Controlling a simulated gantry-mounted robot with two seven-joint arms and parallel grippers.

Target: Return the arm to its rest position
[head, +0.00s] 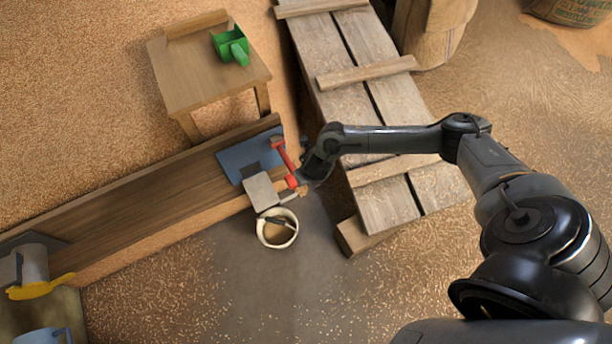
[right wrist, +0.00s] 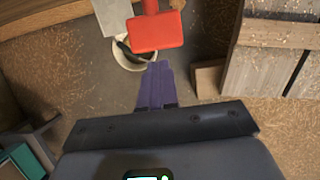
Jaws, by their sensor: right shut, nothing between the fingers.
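My right arm comes in from the right in the head view. Its gripper (head: 300,186) is at the red crank handle (head: 283,160) on a blue plate (head: 248,156) at the trough's end. In the right wrist view the purple fingers (right wrist: 156,70) are shut together and empty. Their tips point at the red handle (right wrist: 155,30), with a small gap between them in the picture; I cannot tell the depth. A white bucket (head: 277,228) stands on the floor below the grey chute (head: 261,191); the bucket also shows behind the handle in the wrist view (right wrist: 128,58). My left gripper is not in view.
A long wooden trough (head: 140,195) runs to the lower left, where a grey cylinder with a yellow part (head: 40,287) stands. A small wooden table (head: 200,80) holds a green scoop-like object (head: 231,46). A plank pallet (head: 375,85) lies under my right forearm. The floor at front centre is clear.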

